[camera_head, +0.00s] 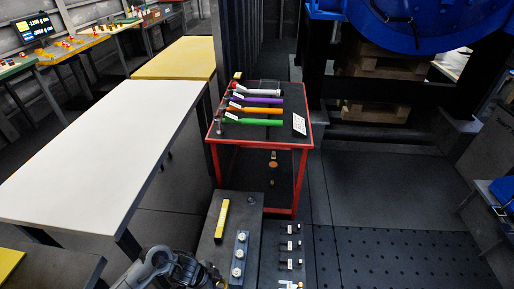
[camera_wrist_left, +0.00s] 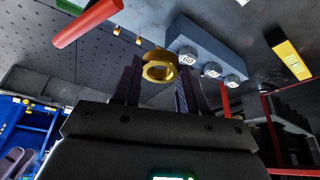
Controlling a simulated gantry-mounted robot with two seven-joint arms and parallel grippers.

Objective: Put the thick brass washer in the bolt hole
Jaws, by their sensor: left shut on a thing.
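The thick brass washer (camera_wrist_left: 160,72) is a gold ring held between the fingertips of my left gripper (camera_wrist_left: 158,74). The fingers are shut on it from both sides. My left arm (camera_head: 168,270) comes in at the bottom of the head view, where the washer cannot be made out. Beyond the washer in the wrist view is a blue-grey block (camera_wrist_left: 228,48) with several bolt heads; this block also shows in the head view (camera_head: 243,241). I cannot tell which opening is the bolt hole. My right gripper is not in view.
A yellow labelled bar (camera_head: 222,219) lies on the grey plate left of the block. Several small black labelled pieces (camera_head: 290,246) stand to its right. A red cart (camera_head: 312,136) with coloured-handled tools stands behind. A white table (camera_head: 105,150) is at left. The floor at right is open.

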